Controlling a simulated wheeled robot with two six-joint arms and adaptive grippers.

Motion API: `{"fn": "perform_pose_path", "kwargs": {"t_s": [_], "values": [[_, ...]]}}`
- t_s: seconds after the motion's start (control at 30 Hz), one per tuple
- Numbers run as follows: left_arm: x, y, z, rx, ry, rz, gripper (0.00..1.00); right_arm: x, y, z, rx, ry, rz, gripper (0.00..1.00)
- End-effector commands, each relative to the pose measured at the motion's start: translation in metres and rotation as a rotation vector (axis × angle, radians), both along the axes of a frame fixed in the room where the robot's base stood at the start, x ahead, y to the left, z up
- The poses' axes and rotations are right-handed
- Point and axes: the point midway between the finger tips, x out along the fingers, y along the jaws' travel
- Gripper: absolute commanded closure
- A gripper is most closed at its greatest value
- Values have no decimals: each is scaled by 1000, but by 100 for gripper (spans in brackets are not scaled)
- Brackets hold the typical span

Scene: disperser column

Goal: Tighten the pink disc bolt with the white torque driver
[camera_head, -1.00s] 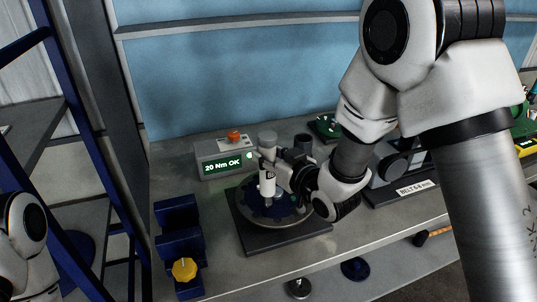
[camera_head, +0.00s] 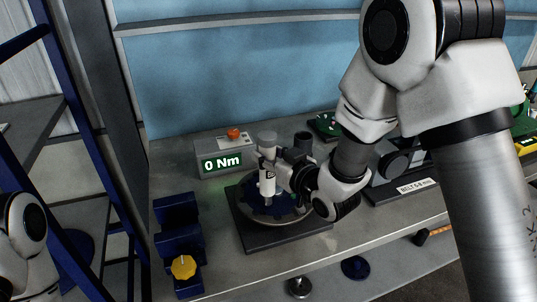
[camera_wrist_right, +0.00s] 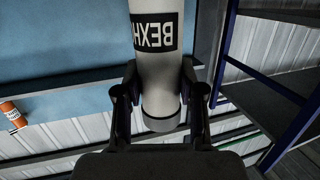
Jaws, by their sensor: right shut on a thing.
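The white torque driver (camera_head: 267,181) stands upright over the blue disc (camera_head: 285,208) on its dark square base (camera_head: 262,243). My right gripper (camera_head: 285,172) is shut on the driver's body; in the right wrist view, the gripper (camera_wrist_right: 160,95) has one finger on each side of the white driver (camera_wrist_right: 157,70), which bears a black and white label. The driver's lower end hides whatever bolt is under it; I cannot make out the pink disc bolt. A grey controller box (camera_head: 222,160) behind the disc reads "0 Nm". My left gripper is out of view.
An empty-looking blue holder (camera_head: 177,215) and a yellow knob (camera_head: 183,267) stand left of the disc. A blue wall is behind, and blue shelf posts stand at the left.

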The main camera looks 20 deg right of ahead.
Motion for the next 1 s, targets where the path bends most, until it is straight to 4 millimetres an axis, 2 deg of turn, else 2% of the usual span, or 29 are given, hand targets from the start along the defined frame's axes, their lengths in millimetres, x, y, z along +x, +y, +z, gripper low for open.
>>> {"fn": "perform_pose_path", "kwargs": {"t_s": [1.0], "values": [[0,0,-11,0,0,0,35,-1,0,-7,0,4,1,96]]}}
